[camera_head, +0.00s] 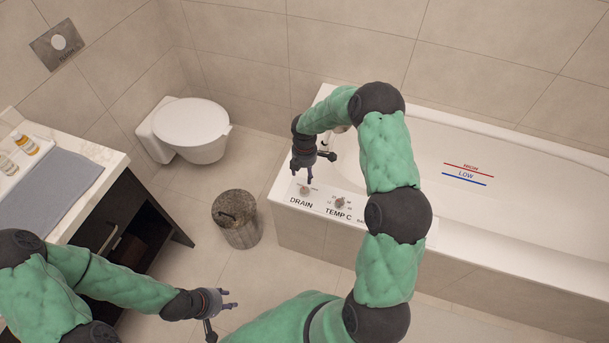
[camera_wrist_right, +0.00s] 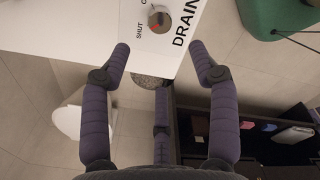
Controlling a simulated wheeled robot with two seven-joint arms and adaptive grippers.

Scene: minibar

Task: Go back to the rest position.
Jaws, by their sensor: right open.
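My right gripper (camera_head: 307,178) is open and empty above the tub's front rim, close to the drain knob (camera_head: 305,190). In the right wrist view my right gripper (camera_wrist_right: 160,60) has its fingers spread. The drain knob (camera_wrist_right: 159,19) lies beyond them with a gap, its red mark toward the word SHUT. My left gripper (camera_head: 222,305) is low at the bottom of the head view, over the floor. Its fingers look spread, and nothing shows between them.
The bathtub (camera_head: 480,150) fills the right side, with a TEMP C knob (camera_head: 340,203) on its rim. A bin (camera_head: 236,220) stands on the floor. A toilet (camera_head: 191,122) is behind. A counter (camera_head: 95,155) with a towel (camera_head: 50,188) is at left.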

